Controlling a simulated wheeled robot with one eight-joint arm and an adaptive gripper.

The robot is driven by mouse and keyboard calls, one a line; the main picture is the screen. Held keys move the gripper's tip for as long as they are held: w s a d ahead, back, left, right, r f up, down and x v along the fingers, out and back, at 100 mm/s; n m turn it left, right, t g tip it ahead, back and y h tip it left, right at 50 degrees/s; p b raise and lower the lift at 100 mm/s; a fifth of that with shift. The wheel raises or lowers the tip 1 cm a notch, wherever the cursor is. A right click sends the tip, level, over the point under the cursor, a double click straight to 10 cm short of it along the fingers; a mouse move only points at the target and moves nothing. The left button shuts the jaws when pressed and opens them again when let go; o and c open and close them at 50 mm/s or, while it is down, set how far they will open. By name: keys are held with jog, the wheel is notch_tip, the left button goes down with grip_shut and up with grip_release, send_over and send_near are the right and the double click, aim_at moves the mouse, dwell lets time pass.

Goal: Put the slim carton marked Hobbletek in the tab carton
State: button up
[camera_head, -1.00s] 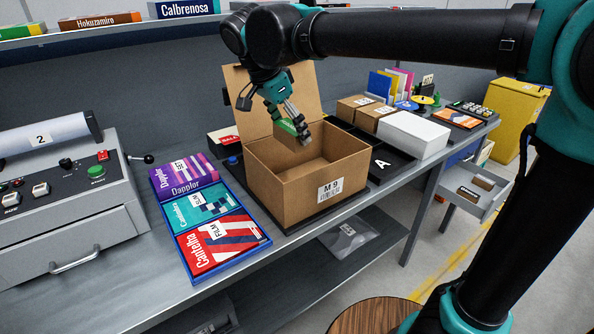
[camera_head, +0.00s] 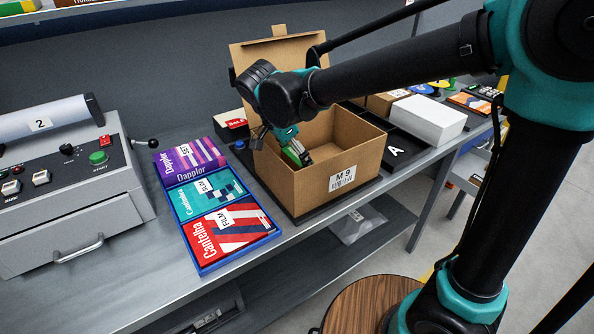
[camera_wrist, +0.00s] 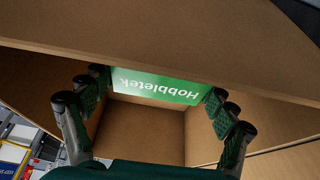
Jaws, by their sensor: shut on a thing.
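The tab carton (camera_head: 330,180) is an open brown cardboard box marked M 9, with its tabbed lid (camera_head: 277,60) standing up at the back. My gripper (camera_head: 294,150) is inside the mouth of the carton, near its left side. It is shut on the slim Hobbletek carton (camera_head: 302,152), which is green with white lettering. In the wrist view the Hobbletek carton (camera_wrist: 160,87) spans between the fingers, its name upside down, with the brown box walls and floor (camera_wrist: 145,125) around and below it. The fingertips are partly hidden in the head view.
A blue tray (camera_head: 262,240) with the Dapplor, Cantinha and Cantelha boxes lies left of the carton. A grey machine (camera_head: 70,190) stands further left. A white box (camera_head: 428,120) and a black pad marked A (camera_head: 395,150) are on the right.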

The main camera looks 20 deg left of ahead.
jog(key=shift+f, duration=2.4)
jog(key=shift+f, duration=0.15)
jog(key=o, duration=1)
jog(key=shift+o, duration=0.2)
jog(key=v, duration=1.2)
